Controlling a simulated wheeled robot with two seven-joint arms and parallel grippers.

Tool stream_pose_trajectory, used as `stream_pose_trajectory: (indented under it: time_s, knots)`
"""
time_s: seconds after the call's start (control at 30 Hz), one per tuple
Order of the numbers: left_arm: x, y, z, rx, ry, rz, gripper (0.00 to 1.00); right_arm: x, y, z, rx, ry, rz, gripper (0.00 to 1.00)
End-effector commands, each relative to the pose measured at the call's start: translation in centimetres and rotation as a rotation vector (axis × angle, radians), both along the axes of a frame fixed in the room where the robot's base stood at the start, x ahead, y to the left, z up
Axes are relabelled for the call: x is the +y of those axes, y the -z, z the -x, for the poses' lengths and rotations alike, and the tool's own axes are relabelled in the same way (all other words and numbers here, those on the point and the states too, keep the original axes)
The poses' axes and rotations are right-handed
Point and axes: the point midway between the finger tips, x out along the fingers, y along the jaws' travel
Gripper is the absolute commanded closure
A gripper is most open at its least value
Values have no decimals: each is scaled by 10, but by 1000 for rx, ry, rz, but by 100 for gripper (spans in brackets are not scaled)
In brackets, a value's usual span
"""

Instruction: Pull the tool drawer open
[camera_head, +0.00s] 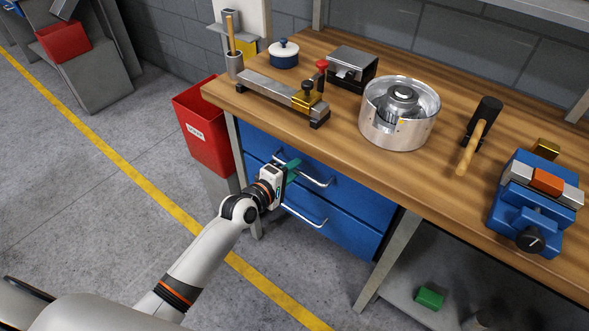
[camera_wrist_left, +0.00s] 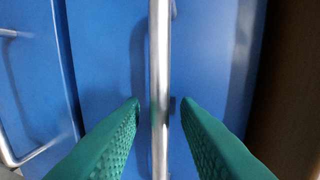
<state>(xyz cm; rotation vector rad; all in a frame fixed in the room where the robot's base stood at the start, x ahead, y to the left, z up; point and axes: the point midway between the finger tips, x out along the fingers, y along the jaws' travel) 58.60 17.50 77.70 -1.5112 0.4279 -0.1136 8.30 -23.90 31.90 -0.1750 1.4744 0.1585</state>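The blue tool drawers sit under the workbench in the head view, an upper one (camera_head: 358,197) and a lower one (camera_head: 345,230), both looking shut. Each has a silver bar handle. My left gripper (camera_head: 292,166) is at the left part of the upper handle (camera_head: 318,182). In the left wrist view, the green fingers (camera_wrist_left: 161,103) are open, one on each side of the handle bar (camera_wrist_left: 160,60), with gaps on both sides. The blue drawer front (camera_wrist_left: 105,60) lies behind the bar. My right gripper is not in view.
The wooden bench top (camera_head: 335,112) overhangs the drawers and carries a metal housing (camera_head: 398,115), a hammer (camera_head: 478,138) and a blue vise (camera_head: 535,205). A red bin (camera_head: 205,130) stands left of the drawers. The floor in front is clear.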

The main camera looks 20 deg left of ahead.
Motion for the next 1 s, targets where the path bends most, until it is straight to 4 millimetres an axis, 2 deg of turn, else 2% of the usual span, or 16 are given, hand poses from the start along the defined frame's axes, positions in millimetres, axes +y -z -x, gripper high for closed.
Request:
stream_pose_trajectory:
  time_s: [0.1,0.4,0.6,1.0]
  knots:
    - [-3,1,-8,-1,0,0,71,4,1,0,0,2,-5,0]
    - [-3,2,-9,1,0,0,71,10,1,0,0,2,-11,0]
    - [-3,2,-9,1,0,-1,100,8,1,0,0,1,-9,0]
    - [-3,2,-8,2,0,-1,100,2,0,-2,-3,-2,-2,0]
